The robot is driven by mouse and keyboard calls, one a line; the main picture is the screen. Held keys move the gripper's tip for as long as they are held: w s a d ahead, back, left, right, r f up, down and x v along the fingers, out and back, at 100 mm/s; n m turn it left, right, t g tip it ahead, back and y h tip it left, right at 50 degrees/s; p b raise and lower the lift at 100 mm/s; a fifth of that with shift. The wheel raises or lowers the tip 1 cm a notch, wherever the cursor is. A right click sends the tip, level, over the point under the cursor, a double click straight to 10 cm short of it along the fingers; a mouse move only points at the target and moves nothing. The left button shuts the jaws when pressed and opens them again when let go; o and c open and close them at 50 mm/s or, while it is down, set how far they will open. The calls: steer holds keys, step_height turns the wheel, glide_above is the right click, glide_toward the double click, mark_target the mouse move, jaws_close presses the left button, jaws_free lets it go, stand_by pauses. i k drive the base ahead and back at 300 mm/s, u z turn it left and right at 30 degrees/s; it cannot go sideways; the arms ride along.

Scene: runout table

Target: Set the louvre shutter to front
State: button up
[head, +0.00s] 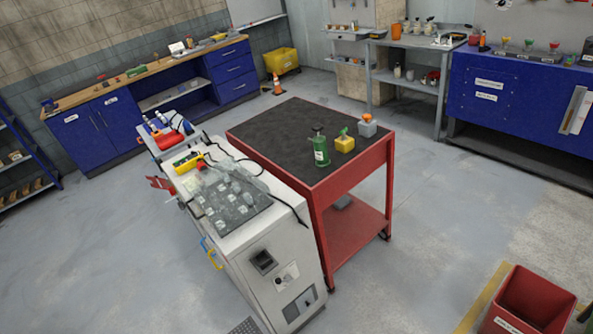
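I cannot make out a louvre shutter for certain. A white machine cabinet (240,235) stands in the middle. Its near end face carries a dark square recess (263,262), a small white plate with a dark round part (287,276), and a grey panel (300,305) low down. These are too small to read any setting or marking. Clear plastic-like sheeting and a dark plate (232,204) lie on its top, with a yellow and red tool (188,162) and black cable. My gripper is not in view.
A red bin (533,302) is at the lower right. Blue benches line the walls. Grey floor at right is open.

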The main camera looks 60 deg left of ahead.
mark_target(304, 301)
steer(key=u, duration=0.6)
steer(key=i, duration=0.95)
steer(key=u, duration=0.65)
